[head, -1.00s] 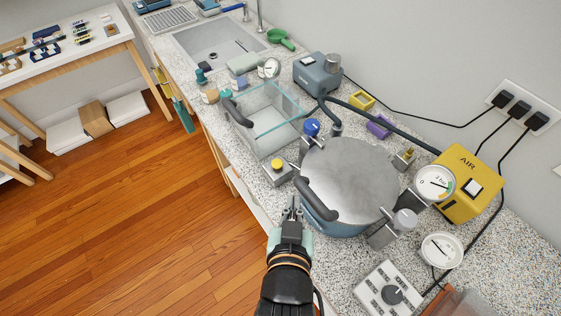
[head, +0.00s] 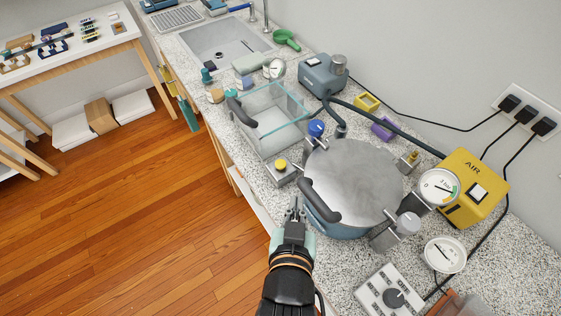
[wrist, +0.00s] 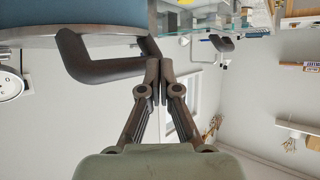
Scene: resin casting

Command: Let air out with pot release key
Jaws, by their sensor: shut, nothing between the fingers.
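The pressure pot (head: 352,180) stands on the speckled counter with its grey lid on and a dark curved handle (head: 321,201) at its front left. A block with a yellow button (head: 281,165) sits left of the pot; I cannot tell whether it is the release key. A blue knob (head: 316,128) and a brass fitting (head: 413,157) are at the pot's rim. A round gauge (head: 438,187) stands at its right. My gripper (head: 295,211) is shut and empty, beside the handle. In the wrist view, its fingertips (wrist: 152,72) meet close to the handle (wrist: 100,70); contact is unclear.
A glass-topped chamber (head: 268,115) stands behind the yellow-button block. A yellow AIR box (head: 472,190), a second gauge (head: 445,254) and a dial box (head: 391,292) crowd the right side. A dark hose (head: 385,125) runs behind the pot. Open floor lies left.

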